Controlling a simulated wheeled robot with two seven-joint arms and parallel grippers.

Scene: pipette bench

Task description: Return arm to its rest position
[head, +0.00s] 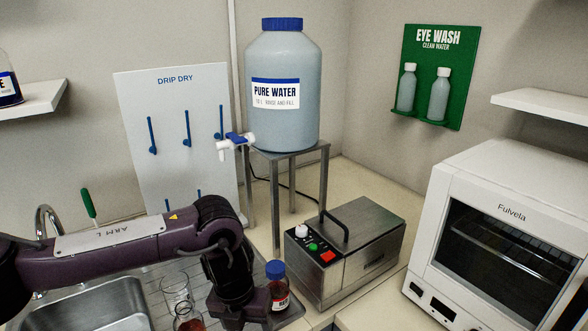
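My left arm (110,254), dark purple and marked ARM L, comes in from the left over the sink and bends downward at its elbow. My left gripper (240,314) points down at the bottom edge of the view, over the drainboard. Its fingertips are not clearly visible, so I cannot tell whether it is open or holds anything. A brown bottle with a blue cap (278,286) stands just right of it; I cannot tell whether they touch. My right gripper is not in view.
Glassware (176,287) stands left of the gripper near the sink (75,305). A steel water bath (345,250) and a white oven (500,235) stand to the right. A large water bottle (284,100) sits on a metal stand behind, beside the drip-dry board (178,105).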

